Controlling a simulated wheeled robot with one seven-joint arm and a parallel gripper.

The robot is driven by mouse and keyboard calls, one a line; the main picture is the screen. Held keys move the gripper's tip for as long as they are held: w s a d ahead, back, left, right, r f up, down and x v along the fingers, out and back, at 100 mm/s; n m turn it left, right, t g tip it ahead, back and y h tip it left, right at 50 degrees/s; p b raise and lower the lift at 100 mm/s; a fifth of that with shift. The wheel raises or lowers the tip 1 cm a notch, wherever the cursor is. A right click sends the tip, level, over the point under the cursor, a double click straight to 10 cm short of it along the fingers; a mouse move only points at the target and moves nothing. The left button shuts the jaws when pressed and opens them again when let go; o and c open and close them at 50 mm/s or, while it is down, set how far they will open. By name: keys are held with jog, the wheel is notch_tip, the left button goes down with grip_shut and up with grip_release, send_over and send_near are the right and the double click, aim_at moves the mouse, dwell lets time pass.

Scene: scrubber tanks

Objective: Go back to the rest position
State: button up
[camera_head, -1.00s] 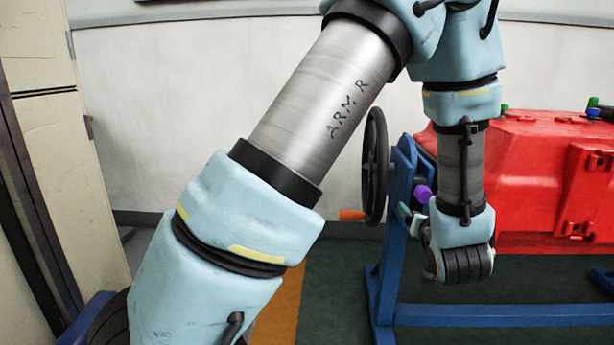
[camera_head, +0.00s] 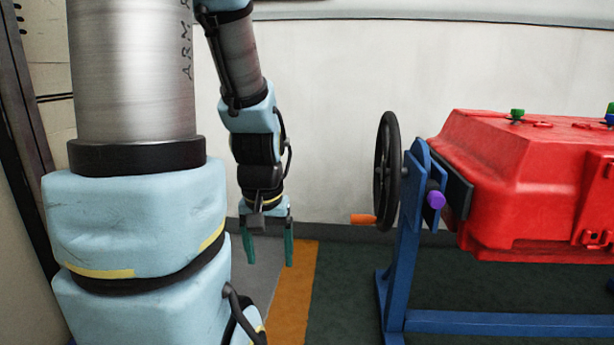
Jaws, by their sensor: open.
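My gripper (camera_head: 268,245) hangs down at the end of my arm, left of the picture's middle. Its two green fingers are apart with nothing between them. It is clear of the black handwheel (camera_head: 388,172), which stands to its right with an orange handle (camera_head: 363,219). My arm's upper links fill the left side of the view.
A red tank (camera_head: 530,185) with green knobs (camera_head: 517,114) sits on a blue stand (camera_head: 402,262) at the right. A purple knob (camera_head: 435,200) is on the stand. A cream cabinet (camera_head: 50,75) is partly hidden at the left. The floor has an orange stripe (camera_head: 293,300).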

notch_tip(320, 180, up, 30)
jog(key=p, duration=2.8)
jog(key=shift+w+d+p, duration=0.15)
jog(key=shift+d+p, duration=0.1)
jog(key=shift+p, duration=0.05)
